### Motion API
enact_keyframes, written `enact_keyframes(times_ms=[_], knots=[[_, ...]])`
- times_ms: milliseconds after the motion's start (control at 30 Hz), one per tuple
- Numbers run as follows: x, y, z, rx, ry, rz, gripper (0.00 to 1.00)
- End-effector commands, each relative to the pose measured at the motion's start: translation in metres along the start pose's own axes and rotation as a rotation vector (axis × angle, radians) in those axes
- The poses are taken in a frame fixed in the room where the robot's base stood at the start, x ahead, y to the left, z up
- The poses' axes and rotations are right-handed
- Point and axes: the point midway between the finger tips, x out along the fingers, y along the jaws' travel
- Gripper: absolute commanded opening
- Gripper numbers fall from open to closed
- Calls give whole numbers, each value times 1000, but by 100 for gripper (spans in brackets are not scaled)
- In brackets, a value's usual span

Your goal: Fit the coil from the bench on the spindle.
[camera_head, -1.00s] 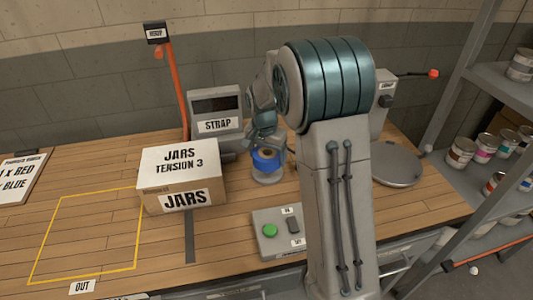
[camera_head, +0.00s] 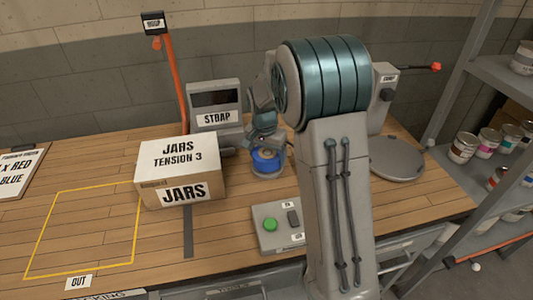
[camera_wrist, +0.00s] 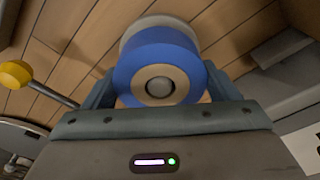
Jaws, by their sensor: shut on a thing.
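A round grey spindle end (camera_wrist: 160,88) shows in the coil's centre hole, so the coil appears to be around the spindle. A grey disc rim (camera_wrist: 150,24) shows beyond the coil. Whether the coil rests fully on the base is hard to tell.
The carton marked JARS (camera_head: 180,172) stands just left of the spindle. The STRAP unit (camera_head: 216,108) is behind. A control box with a green button (camera_head: 270,224) lies in front. A round grey plate (camera_head: 398,158) is at right. The yellow outlined area (camera_head: 85,232) is bare.

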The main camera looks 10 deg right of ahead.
Motion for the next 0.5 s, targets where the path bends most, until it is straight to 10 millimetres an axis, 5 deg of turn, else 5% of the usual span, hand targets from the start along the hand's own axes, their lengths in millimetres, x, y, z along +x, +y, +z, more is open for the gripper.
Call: enact_keyframes(times_ms=[500], knots=[[14,0,2,0,1,0,54]])
